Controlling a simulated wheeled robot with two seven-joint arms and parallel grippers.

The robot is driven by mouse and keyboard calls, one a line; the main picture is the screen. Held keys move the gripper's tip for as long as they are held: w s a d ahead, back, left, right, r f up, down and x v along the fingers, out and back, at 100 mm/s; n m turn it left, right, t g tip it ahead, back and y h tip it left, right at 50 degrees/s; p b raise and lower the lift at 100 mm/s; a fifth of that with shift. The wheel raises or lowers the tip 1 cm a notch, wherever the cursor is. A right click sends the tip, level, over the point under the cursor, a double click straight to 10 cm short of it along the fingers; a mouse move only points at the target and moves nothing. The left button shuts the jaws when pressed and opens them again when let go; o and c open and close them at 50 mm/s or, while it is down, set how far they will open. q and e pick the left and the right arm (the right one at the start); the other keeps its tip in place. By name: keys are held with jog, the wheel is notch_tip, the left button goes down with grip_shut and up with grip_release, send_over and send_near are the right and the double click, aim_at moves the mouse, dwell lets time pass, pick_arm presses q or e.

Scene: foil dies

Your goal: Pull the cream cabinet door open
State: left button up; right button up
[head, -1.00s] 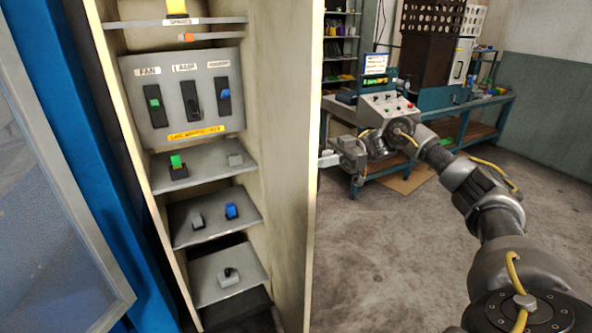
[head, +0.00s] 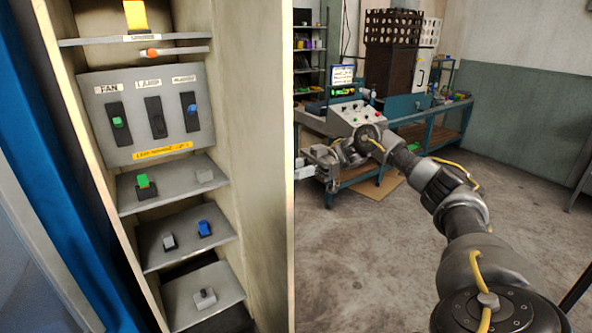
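The cream cabinet (head: 255,262) stands open at the left of the head view, its inside showing. A tall cream panel (head: 268,120) runs along its right side; I cannot tell surely whether this is the swung-open door or the side wall. My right gripper (head: 303,172) is just right of this panel's outer edge, at mid height, with its fingertips pointing left. Whether it touches the panel, and whether its fingers are open, I cannot tell. No handle shows. My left gripper is out of view.
Inside are grey shelves (head: 185,238) with small switches and a grey panel (head: 148,85) labelled FAN and LAMP. A blue upright (head: 40,150) stands at the left. A teal workbench (head: 440,122) is behind my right arm. Grey floor (head: 365,270) is clear at lower right.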

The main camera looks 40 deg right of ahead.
jog(key=shift+d, duration=0.1)
jog(key=s+d+b, duration=0.1)
jog(key=s+d, duration=0.1)
jog(key=d, duration=0.8)
jog(key=shift+d, duration=0.25)
dwell(0.7)
